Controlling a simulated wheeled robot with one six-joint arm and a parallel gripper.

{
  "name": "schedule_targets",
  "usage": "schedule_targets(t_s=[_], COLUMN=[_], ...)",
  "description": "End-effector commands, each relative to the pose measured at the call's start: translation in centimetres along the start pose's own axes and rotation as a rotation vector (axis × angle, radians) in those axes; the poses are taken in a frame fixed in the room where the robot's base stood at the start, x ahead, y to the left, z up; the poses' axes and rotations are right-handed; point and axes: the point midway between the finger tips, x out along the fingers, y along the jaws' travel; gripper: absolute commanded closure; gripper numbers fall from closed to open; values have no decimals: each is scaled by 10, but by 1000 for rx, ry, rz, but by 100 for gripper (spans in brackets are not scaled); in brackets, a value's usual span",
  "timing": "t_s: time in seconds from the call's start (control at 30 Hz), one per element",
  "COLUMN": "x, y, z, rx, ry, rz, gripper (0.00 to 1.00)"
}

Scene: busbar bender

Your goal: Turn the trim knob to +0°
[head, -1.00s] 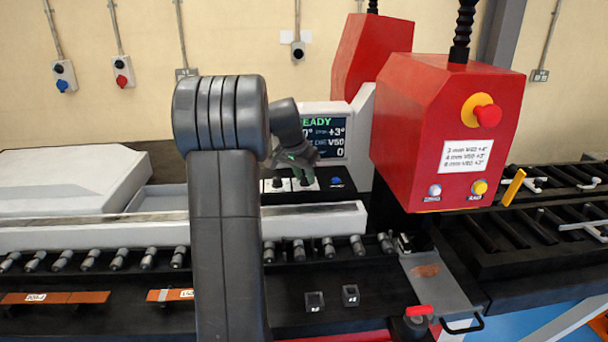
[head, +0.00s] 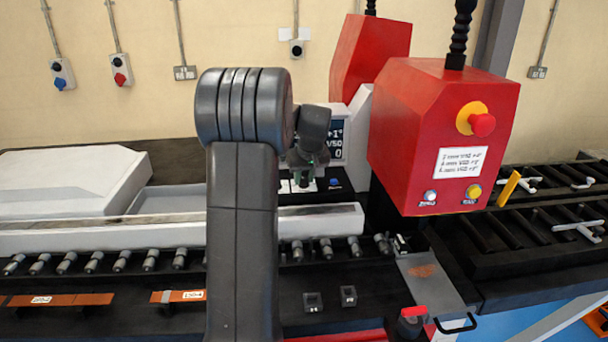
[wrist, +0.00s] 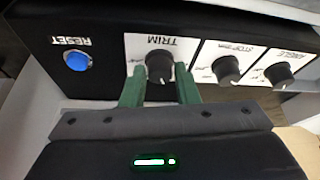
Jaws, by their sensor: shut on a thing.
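The trim knob (wrist: 159,66) is a black round knob on a white plate marked TRIM, shown upside down in the wrist view. My gripper (wrist: 160,85) has its two green fingers on either side of this knob, shut on it. In the head view my gripper (head: 306,172) is at the control panel, and my arm hides much of it. The display (head: 337,138) is partly covered by my arm; its visible part reads +1° with V50 and 0 below.
Beside the trim knob are a stop knob (wrist: 226,68), an angle knob (wrist: 279,74) and a blue reset button (wrist: 77,60). A red machine head (head: 440,140) with an emergency stop (head: 481,124) stands to the right. A long white rail (head: 330,219) runs in front of the panel.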

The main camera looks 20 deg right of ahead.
Motion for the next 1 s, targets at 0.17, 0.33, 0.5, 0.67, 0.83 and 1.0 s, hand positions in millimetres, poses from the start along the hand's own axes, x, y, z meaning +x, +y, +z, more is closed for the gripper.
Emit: schedule_targets(t_s=[0.17, 0.33, 0.5, 0.67, 0.83, 1.0], x=[0, 0, 0, 1, 1, 1], y=[2, 3, 4, 4, 5, 5], z=[0, 0, -1, -1, -2, -2], rx=[-151, -301, -450, -585, -709, -803], ry=[0, -1, -1, -2, -3, -2], rz=[-64, -126, -188, -244, -295, -334], gripper=[95, 95, 95, 95, 95, 95])
